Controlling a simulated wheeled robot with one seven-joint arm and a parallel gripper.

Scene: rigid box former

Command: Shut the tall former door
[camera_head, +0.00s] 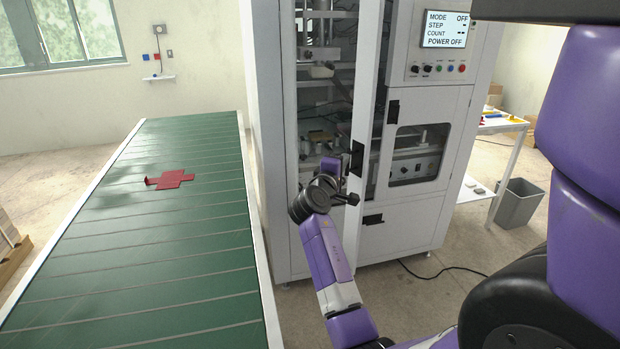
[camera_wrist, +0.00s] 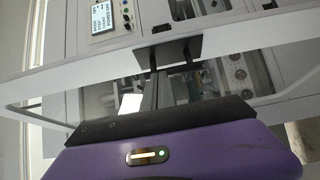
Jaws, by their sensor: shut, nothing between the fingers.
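The tall former door (camera_head: 368,60) is a white-framed glass door on the left part of the machine. It stands ajar, with a dark gap between its right edge and the control panel side. A black handle (camera_head: 357,158) is on its right frame; it also shows in the wrist view as a black plate with posts (camera_wrist: 182,48). My gripper (camera_head: 347,168) is at the door's outer side, close by the handle. In the wrist view its fingers (camera_wrist: 152,88) are together, with nothing seen between them, and reach toward the handle. Whether they touch it I cannot tell.
A green conveyor (camera_head: 190,235) with a red cross-shaped blank (camera_head: 170,180) runs along the left. The machine's display (camera_head: 446,29) reads power off. A lower windowed door (camera_head: 418,155) is right of the tall door. A grey bin (camera_head: 518,204) and a cable lie on the floor at right.

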